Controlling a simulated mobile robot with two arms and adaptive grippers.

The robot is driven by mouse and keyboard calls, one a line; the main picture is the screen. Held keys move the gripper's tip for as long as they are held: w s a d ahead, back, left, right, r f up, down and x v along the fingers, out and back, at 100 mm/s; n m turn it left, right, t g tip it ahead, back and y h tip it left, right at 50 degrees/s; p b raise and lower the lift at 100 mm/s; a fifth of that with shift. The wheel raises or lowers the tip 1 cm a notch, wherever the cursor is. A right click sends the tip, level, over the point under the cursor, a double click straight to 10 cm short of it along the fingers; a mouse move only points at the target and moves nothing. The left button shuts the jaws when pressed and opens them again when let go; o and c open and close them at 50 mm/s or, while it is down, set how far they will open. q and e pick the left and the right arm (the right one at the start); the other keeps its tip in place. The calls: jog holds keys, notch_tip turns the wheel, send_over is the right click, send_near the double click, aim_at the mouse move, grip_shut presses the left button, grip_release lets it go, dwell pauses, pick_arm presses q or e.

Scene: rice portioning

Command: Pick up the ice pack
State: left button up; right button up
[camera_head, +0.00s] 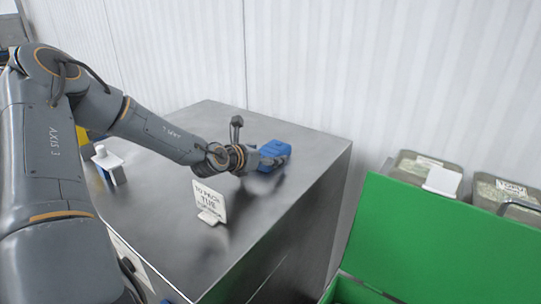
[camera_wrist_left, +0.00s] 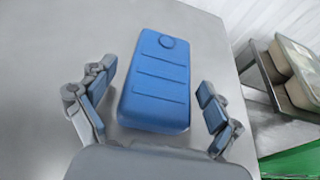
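The blue ice pack (camera_head: 277,149) lies flat on the steel counter (camera_head: 262,222) toward its far right corner. In the left wrist view the ice pack (camera_wrist_left: 158,82) shows ridges and a round cap. My left gripper (camera_head: 270,158) is at the near side of the ice pack. In the left wrist view the fingers of my left gripper (camera_wrist_left: 157,98) are spread on either side of the ice pack's near end, with gaps on both sides. My right gripper is in neither view.
A white sign (camera_head: 209,200) stands on the counter in front of my left gripper. A small white-topped stand (camera_head: 108,160) is at the left. A green box (camera_head: 440,235) with a raised lid and containers (camera_head: 506,190) are at the right. A white wall is behind the counter.

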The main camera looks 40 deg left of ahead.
pick_arm(q)
jog(key=c, duration=1.1)
jog(key=shift+c, duration=0.8)
jog(key=shift+w+r, duration=0.1)
jog(key=shift+r, duration=0.05)
